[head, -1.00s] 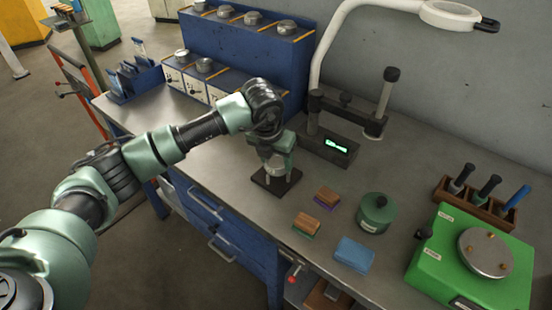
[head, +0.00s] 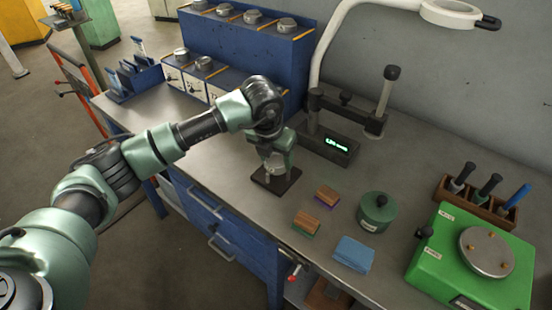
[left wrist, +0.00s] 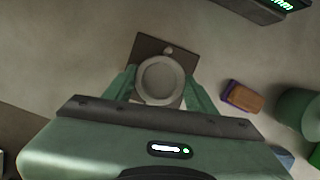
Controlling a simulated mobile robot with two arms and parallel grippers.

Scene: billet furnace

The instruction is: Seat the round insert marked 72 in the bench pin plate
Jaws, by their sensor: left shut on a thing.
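My left gripper (head: 275,165) points down over the bench pin plate, a small dark square plate (head: 292,184) on the grey bench. It is shut on a round grey insert (head: 274,170). In the left wrist view the insert (left wrist: 161,80) shows as a pale ring with a raised rim between the two green fingers, over the brown-dark plate (left wrist: 150,46). A small round pin top (left wrist: 168,50) shows just beyond the rim. I cannot tell whether the insert touches the plate or is just above it. No number is readable on it. My right gripper is out of view.
A gauge stand with a green display (head: 336,145) stands behind the plate. Two wooden-topped blocks (head: 327,195) (head: 306,223), a green lidded pot (head: 376,212) and a blue cloth (head: 353,254) lie to the right. A blue rack (head: 250,60) with round pieces stands behind.

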